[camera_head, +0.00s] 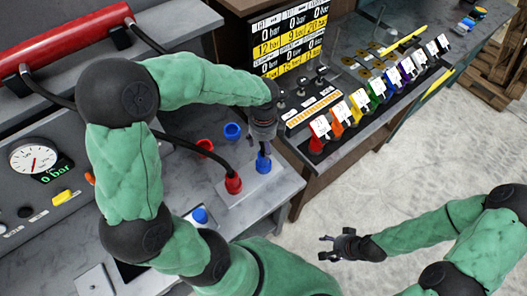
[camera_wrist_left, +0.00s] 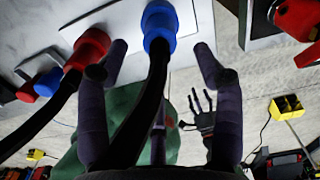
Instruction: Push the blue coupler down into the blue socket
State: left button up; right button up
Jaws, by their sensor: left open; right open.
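The blue coupler (camera_head: 263,164) stands on the pale plate (camera_head: 250,194), with a black hose rising from its top. It also shows in the left wrist view (camera_wrist_left: 158,27). My left gripper (camera_head: 261,145) is just above it, open, its fingers on either side of the hose and apart from it. The blue socket is hidden under the coupler, so I cannot tell how deep the coupler sits. My right gripper (camera_head: 338,244) is open and empty over the floor, away from the bench.
A red coupler (camera_head: 233,183) with its own hose stands close left of the blue one. A red cup (camera_head: 205,147) and a blue cup (camera_head: 232,130) are behind. A blue-capped part (camera_head: 200,215) is nearer. A rack of coloured tagged bins (camera_head: 360,104) stands right.

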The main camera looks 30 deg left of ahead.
pick_arm(q)
jog(key=shift+r, duration=1.9)
